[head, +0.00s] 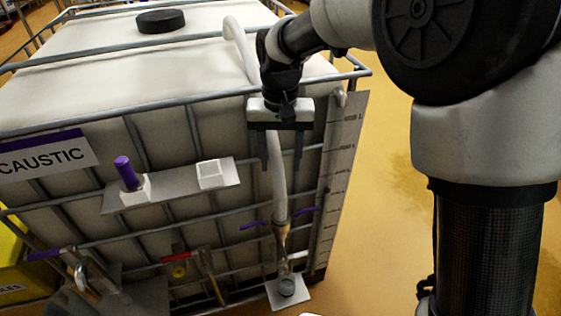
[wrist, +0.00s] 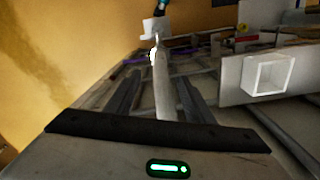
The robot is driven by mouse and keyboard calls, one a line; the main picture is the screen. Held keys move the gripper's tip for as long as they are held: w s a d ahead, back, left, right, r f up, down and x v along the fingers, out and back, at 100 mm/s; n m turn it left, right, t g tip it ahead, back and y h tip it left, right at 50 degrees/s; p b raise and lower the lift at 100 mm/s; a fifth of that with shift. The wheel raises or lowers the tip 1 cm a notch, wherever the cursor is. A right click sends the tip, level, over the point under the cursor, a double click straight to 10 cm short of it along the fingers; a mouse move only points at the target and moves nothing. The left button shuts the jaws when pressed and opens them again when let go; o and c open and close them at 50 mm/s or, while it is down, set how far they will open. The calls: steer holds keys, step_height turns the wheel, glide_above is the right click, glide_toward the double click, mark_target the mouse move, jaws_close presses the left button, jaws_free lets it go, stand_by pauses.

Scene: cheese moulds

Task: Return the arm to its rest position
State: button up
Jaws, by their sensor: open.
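My gripper (head: 283,165) hangs in front of the right part of the caged white tank, fingers pointing down. Its two dark fingers stand apart, and I see nothing held between them. A pale hose (head: 279,185) runs down behind the fingers to a fitting near the tank's foot. In the wrist view my gripper (wrist: 155,85) also shows with its fingers spread, the hose (wrist: 161,85) appearing between them in the picture. I cannot tell whether the fingers touch the hose.
The white tank (head: 200,70) has grey cage bars and a CAUSTIC sign (head: 45,153). A shelf plate (head: 178,188) carries a purple-handled item (head: 126,174) in one white holder and an empty white holder (head: 211,174). A graduated strip (head: 338,180) stands right. Open yellow floor (head: 375,230) lies beyond.

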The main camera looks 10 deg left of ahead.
stand_by(0.4)
steer(key=s+d+r+m+t, duration=0.1)
steer(key=s+d+r, duration=0.25)
steer(key=d, duration=0.35)
steer(key=s+d+r+t, duration=0.2)
steer(key=s+d+r, duration=0.1)
steer(key=d+r, duration=0.3)
steer(key=s+d+r+m+t, duration=0.1)
steer(key=s+d+r, duration=0.2)
steer(key=d, duration=0.6)
steer(key=s+d+f+t, duration=0.1)
steer(key=s+d+t, duration=0.1)
steer(key=s+d, duration=0.45)
step_height(320, 180, up, 15)
steer(key=a+p, duration=0.1)
steer(key=p, duration=1.4)
steer(key=shift+s+a+f+m, duration=0.15)
steer(key=shift+s+a+m, duration=0.15)
steer(key=shift+s, duration=0.15)
